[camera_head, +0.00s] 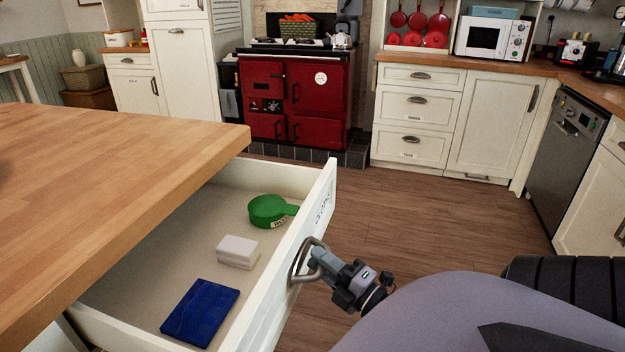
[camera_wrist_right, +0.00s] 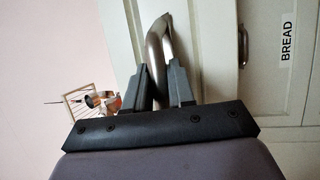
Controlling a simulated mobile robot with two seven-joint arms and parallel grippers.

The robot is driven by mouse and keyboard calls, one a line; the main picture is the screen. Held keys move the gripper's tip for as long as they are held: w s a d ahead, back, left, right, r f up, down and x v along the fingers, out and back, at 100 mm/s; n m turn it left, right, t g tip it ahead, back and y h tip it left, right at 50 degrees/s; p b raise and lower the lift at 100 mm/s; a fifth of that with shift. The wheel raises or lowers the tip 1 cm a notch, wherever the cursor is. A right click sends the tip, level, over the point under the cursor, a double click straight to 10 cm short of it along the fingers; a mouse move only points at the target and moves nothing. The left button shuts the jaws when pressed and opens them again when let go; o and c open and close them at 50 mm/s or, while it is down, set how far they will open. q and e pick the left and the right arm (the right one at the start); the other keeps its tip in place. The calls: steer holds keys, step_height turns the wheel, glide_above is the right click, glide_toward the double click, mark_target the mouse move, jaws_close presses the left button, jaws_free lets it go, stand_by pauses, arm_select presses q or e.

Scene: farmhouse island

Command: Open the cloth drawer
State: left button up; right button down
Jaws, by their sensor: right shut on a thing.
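The white cloth drawer (camera_head: 326,205) stands well out from under the wooden island top in the head view. Its front carries lettering that is hard to read at this angle. A curved metal handle (camera_head: 300,262) is on its front. My right gripper (camera_head: 318,262) is at this handle, shut on it. In the right wrist view the handle (camera_wrist_right: 156,50) passes between the two dark fingers of my right gripper (camera_wrist_right: 165,85). Inside the drawer are a dark blue folded cloth (camera_head: 201,312), a white block-like item (camera_head: 238,251) and a green round item with a tab (camera_head: 268,210). My left gripper is out of view.
The wooden island top (camera_head: 100,150) covers the drawer's back part. Wooden floor (camera_head: 420,225) lies clear between the drawer and the far cabinets. A red stove (camera_head: 290,95) stands at the back and a dishwasher (camera_head: 568,150) at the right.

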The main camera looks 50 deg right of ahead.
stand_by(0.3)
steer(key=c, duration=1.1)
jaws_free()
steer(key=shift+o, duration=0.2)
steer(key=shift+s, duration=0.15)
steer(key=s+f, duration=0.1)
steer(key=s, duration=0.5)
steer(key=shift+s+f, duration=0.15)
steer(key=shift+s, duration=0.25)
steer(key=shift+s, duration=0.1)
